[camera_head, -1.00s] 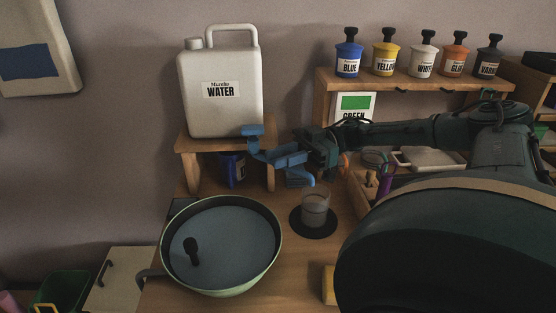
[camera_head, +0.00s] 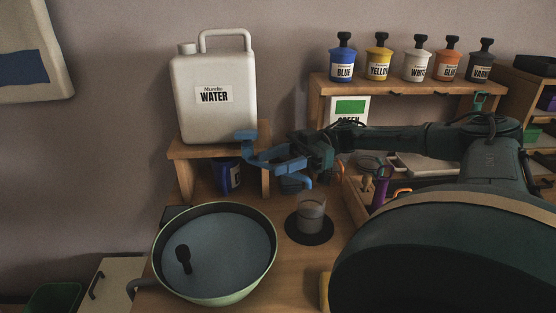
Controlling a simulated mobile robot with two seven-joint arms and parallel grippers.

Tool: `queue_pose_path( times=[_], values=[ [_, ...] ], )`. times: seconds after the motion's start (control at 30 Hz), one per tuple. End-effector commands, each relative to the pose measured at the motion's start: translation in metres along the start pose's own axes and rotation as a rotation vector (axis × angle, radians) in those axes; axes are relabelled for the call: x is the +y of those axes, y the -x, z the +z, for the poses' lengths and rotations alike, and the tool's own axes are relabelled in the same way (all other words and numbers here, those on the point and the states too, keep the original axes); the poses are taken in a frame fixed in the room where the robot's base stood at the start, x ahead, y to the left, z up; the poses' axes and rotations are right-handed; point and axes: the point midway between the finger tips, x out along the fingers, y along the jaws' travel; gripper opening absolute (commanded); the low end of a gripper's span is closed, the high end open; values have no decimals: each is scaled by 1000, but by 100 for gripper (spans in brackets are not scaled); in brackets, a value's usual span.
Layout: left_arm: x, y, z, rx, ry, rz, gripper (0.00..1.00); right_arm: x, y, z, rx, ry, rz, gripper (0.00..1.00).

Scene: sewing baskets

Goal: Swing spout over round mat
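The blue spout (camera_head: 277,163) juts right from the lower right of the white water jug (camera_head: 203,125), and its bent-down tip is near the back of the round mat. The dark round mat (camera_head: 296,233) lies on the table with a clear cup (camera_head: 311,207) on it. My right gripper (camera_head: 316,152) reaches in from the right and is beside the outer end of the spout, behind and above the cup. Its fingertips are dark and partly hidden, so I cannot tell whether they grip the spout. My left gripper is not in view.
The jug stands on a wooden stand (camera_head: 183,152) with a blue pot (camera_head: 228,176) under it. A wide pan (camera_head: 155,243) of bluish liquid holds a dark knobbed thing at front left. A shelf (camera_head: 405,87) of colour jars stands behind my arm.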

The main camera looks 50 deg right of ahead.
Motion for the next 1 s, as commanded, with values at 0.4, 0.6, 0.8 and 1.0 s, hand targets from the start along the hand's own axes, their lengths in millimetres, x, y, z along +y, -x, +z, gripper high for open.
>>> queue_pose_path(
  times=[0.4, 0.6, 0.8, 1.0],
  values=[
    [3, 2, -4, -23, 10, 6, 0, 0, 0, -28, -6, 1, -1, 43],
    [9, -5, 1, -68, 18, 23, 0, 0, 0, -68, -4, 3, -1, 43],
    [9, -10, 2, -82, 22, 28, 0, 0, 0, -94, -1, 2, 0, 43],
    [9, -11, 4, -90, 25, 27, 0, 0, 0, -100, 0, 0, 0, 43]
  ],
)
